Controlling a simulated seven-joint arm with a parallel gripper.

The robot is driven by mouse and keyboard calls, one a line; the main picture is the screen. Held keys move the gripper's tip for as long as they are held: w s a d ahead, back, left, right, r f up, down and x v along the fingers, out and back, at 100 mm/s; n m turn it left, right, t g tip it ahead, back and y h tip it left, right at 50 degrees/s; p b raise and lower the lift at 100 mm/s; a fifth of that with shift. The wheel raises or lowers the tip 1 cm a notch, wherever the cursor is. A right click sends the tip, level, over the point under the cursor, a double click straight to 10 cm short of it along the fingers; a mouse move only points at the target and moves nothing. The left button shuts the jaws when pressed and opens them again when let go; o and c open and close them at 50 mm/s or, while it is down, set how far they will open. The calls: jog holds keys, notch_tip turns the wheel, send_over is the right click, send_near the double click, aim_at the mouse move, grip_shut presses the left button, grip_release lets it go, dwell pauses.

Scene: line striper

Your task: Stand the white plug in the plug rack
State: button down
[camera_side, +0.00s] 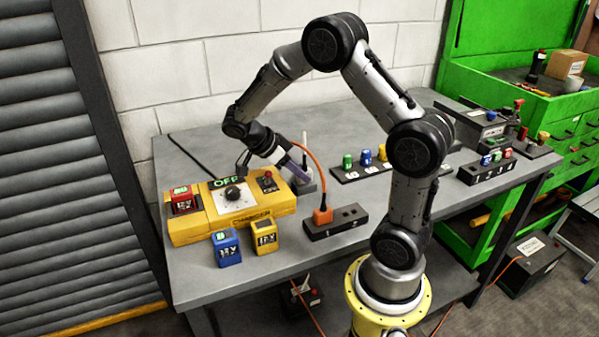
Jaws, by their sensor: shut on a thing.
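My gripper (300,174) is at the back middle of the table, pointing down and to the right, low over a small grey block. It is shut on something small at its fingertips. That thing is mostly hidden, and I cannot clearly tell that it is the white plug. A slim white piece (304,139) shows upright just behind the gripper. A black block with sockets (337,227), which may be the plug rack, lies at the front middle. An orange plug (322,215) stands in its left end, with an orange cable curving back towards my gripper.
A yellow charger (232,225) with an OFF sign stands at left, with blue (227,248) and yellow (264,237) batteries before it. A black strip with coloured pegs (347,174) lies behind the socket block. Another peg rack (487,170) is at right.

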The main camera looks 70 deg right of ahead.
aim_at(304, 159)
jog(key=shift+r, duration=0.75)
jog(key=shift+r, duration=1.6)
jog(key=shift+s, duration=0.1)
jog(key=s+a+r, duration=0.2)
jog(key=s+a, duration=0.2)
jog(key=s, duration=0.3)
jog(key=s+a+r, duration=0.2)
jog(key=s+a, duration=0.1)
jog(key=s, duration=0.4)
jog(key=shift+w+a+f, duration=0.1)
jog(key=shift+f, duration=1.35)
jog(key=shift+w+a+f, duration=0.1)
jog(key=shift+f, duration=1.3)
jog(key=shift+f, duration=1.4)
jog(key=shift+c, duration=1.4)
grip_release()
